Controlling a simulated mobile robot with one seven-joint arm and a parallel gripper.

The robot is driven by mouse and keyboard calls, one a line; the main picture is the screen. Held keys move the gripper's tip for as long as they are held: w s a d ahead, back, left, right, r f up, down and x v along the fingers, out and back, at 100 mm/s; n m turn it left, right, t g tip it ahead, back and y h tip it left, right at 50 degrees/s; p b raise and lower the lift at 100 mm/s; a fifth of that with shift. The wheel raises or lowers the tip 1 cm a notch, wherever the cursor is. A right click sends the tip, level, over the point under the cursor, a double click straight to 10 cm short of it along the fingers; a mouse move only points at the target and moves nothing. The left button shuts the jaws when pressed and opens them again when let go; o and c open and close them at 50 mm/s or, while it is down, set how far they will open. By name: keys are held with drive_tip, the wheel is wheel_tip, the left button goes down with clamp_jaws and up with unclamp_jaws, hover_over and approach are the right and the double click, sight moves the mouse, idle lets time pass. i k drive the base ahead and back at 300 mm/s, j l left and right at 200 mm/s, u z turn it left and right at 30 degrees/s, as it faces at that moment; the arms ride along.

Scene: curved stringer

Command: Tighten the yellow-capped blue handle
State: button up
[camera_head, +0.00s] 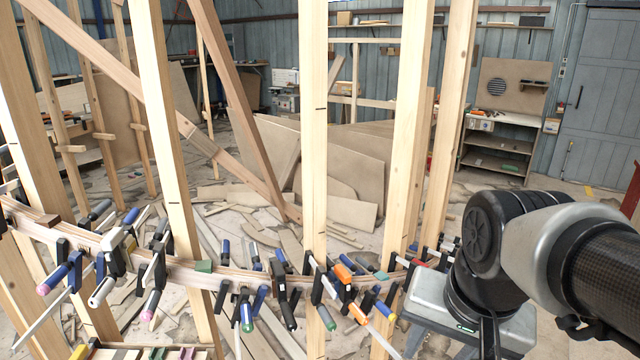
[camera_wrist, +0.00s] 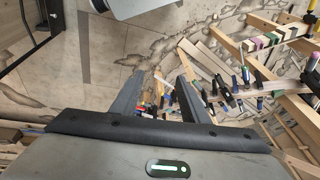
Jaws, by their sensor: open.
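Several clamps grip a curved, laminated wooden strip (camera_head: 230,278). A blue handle (camera_head: 383,308) with what looks like a yellow cap hangs below the strip's right part in the head view, beside orange handles and left of my arm. I cannot single it out in the wrist view, where the handles are small. My gripper (camera_wrist: 161,80) is open in the wrist view, its two dark fingers apart and empty. Several clamp handles (camera_wrist: 165,96) show beyond and between the fingers, at a distance. In the head view the fingertips are hidden.
Upright wooden posts (camera_head: 313,130) stand along the strip. Other clamps with pink, green and orange ends crowd it, including an orange handle (camera_head: 342,272) close by. Plywood sheets (camera_head: 340,160) and scraps lie behind. A workbench (camera_head: 500,140) stands back right.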

sight(385, 309)
drive_tip(key=i, duration=0.4)
drive_tip(key=i+l+z, duration=0.35)
drive_tip(key=i+z, duration=0.15)
